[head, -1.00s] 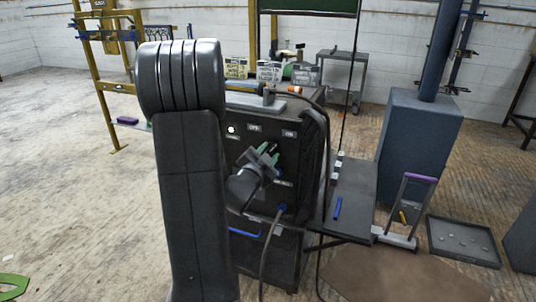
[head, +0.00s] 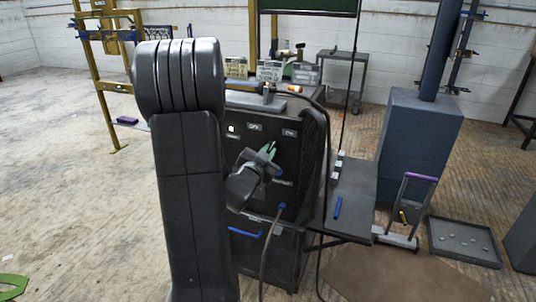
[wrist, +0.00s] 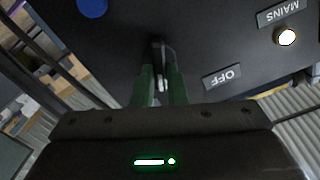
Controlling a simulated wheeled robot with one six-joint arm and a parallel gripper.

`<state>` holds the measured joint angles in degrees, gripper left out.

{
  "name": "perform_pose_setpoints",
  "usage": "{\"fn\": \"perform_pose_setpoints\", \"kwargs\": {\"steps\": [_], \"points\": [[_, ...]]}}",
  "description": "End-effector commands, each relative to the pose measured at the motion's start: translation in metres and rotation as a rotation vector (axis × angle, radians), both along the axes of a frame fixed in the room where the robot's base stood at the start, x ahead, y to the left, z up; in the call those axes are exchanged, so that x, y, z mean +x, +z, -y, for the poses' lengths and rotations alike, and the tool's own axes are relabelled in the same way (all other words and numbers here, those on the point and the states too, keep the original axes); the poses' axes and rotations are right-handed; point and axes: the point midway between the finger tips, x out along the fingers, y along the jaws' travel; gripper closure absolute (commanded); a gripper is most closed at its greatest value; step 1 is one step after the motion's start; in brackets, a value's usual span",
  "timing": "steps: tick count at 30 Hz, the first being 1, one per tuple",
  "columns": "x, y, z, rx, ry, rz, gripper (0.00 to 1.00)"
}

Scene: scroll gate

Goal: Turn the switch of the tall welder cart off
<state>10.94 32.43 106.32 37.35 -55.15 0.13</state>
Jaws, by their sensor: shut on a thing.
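The tall welder cart (head: 313,150) stands in the middle of the head view, its dark front panel partly hidden by my arm. My gripper (head: 270,152) is at that panel, tilted. In the wrist view my gripper's green fingers (wrist: 161,86) are shut on the switch (wrist: 158,52), a dark knob with a pale piece near the fingertips. The fingers hide part of it. The OFF label (wrist: 222,77) is to the right of the fingers.
A blue connector (head: 281,208) with a cable is low on the panel. A side shelf (head: 350,195) holds a blue stick-shaped item. A purple-handled stand (head: 421,178) and a grey tray (head: 464,241) are at the right. The floor at the left is mostly clear.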

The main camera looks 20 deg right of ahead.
Motion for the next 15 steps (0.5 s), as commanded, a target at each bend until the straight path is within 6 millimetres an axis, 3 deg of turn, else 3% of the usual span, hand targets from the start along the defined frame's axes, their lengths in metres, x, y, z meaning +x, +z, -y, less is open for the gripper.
{"fn": "perform_pose_setpoints", "kwargs": {"steps": [15], "points": [[0.0011, 0.0002, -0.0022, -0.369, 0.001, -0.322, 1.0]]}}
